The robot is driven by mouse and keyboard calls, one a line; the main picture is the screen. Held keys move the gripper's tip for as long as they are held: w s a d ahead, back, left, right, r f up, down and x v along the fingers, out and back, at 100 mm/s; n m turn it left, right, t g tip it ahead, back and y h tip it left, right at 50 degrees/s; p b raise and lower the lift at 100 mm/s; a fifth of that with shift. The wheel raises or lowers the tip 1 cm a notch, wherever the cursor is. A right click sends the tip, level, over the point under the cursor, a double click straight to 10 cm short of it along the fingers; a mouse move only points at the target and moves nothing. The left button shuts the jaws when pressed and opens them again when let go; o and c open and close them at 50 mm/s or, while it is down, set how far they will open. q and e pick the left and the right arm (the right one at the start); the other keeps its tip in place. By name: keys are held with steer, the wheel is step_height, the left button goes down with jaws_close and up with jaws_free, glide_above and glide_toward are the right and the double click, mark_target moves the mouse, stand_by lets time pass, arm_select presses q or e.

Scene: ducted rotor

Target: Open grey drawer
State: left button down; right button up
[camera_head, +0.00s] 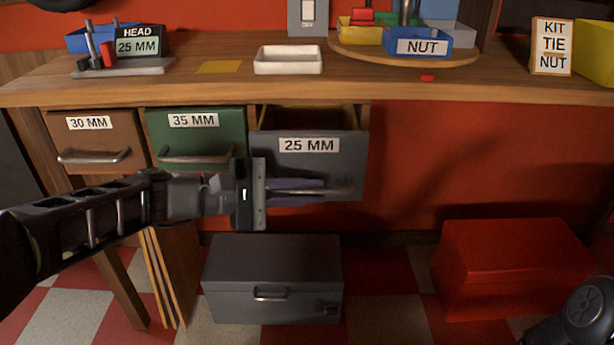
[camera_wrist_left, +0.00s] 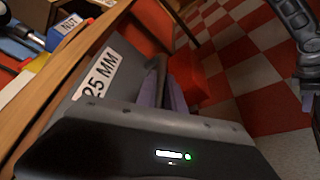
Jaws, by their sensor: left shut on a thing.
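The grey drawer (camera_head: 282,168), labelled 25 MM, is pulled partly out from under the bench top, and its open interior (camera_head: 310,117) shows above the front. My left gripper (camera_head: 318,190) reaches in from the left with its purplish fingers shut on the drawer's metal handle (camera_head: 345,191). In the left wrist view, the drawer front with its 25 MM label (camera_wrist_left: 101,74) lies beside the fingers (camera_wrist_left: 165,88), and the gripper body covers part of the drawer.
The brown 30 MM drawer (camera_head: 92,143) and green 35 MM drawer (camera_head: 195,141) are shut on the left. A dark grey toolbox (camera_head: 273,260) stands on the floor below the grey drawer. A red box (camera_head: 515,262) stands to the right, with clear floor between.

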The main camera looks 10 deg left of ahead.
arm_select(q)
steer(key=s+d, duration=0.2)
steer(key=s, duration=0.6)
steer(key=shift+s, duration=0.3)
steer(key=shift+d, duration=0.1)
steer(key=c, duration=1.5)
jaws_free()
steer(key=shift+o, duration=0.2)
steer(key=p+v, duration=0.2)
steer(key=v, duration=0.5)
steer(key=shift+s+a, duration=0.2)
steer(key=shift+a, duration=0.15)
